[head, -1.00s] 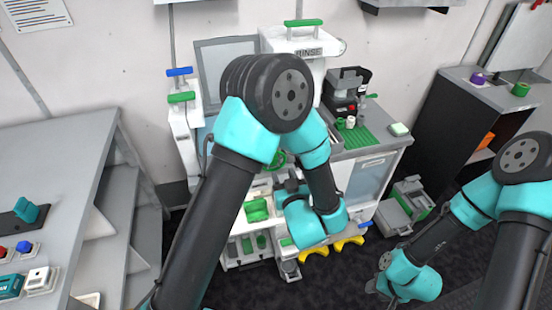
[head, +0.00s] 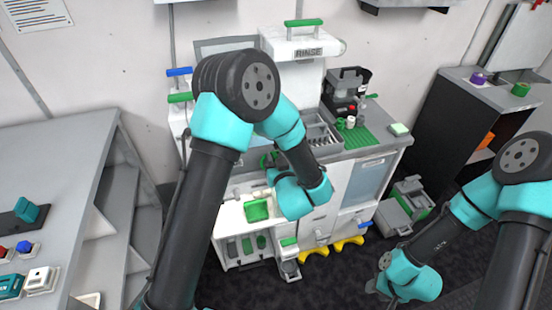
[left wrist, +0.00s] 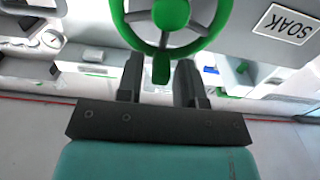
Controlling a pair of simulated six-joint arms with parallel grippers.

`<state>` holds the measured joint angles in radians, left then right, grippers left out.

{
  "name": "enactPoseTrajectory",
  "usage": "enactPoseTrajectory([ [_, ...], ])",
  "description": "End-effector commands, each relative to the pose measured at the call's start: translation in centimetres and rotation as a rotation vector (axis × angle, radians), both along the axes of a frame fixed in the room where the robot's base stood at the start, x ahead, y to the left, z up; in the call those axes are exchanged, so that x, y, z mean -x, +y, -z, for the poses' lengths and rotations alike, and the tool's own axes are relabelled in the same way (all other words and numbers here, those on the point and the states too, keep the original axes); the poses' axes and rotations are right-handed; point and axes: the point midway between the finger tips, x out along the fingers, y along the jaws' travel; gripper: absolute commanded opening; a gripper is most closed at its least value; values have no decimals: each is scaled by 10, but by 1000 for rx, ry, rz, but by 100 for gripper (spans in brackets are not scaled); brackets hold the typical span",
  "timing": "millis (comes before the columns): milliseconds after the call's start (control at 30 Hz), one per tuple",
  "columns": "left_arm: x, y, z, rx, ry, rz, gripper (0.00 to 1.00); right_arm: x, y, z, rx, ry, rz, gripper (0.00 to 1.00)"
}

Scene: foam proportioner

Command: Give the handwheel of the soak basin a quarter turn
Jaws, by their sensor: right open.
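The green handwheel (left wrist: 168,18) of the soak basin fills the top of the left wrist view, beside a SOAK label (left wrist: 291,24). A short green tab (left wrist: 161,70) sticks out from its rim. My left gripper (left wrist: 160,78) is open, its two dark fingers apart on either side of the tab's line, with gaps to it. I cannot tell how deep the tab sits between them. In the head view my left wrist largely hides the handwheel (head: 268,160). My right gripper (head: 372,287) is low at the right, small and partly hidden by its arm, away from the basin.
The white station has a RINSE unit (head: 308,48) at the back and a green ribbed mat (head: 356,137) on its counter. A grey case (head: 405,203) lies on the floor to the right. A grey shelf unit (head: 60,165) stands left; a dark cabinet (head: 480,125) stands right.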

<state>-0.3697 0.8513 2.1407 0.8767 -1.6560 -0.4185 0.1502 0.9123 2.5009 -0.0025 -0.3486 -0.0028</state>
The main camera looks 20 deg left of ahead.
Motion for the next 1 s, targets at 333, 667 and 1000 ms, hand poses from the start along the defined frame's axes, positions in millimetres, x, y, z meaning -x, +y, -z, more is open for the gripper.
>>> enactPoseTrajectory([
  [333, 0, 0, 0, 0, 0, 0, 0, 0, 0, 0, 0, 0, 0, 43],
  [667, 1, 1, 0, 13, -8, 0, 0, 0, 0, 0, 0, 0, 0, 43],
  [1000, 4, 6, 1, 126, -77, -1, 0, 0, 0, 0, 0, 0, 0, 43],
])
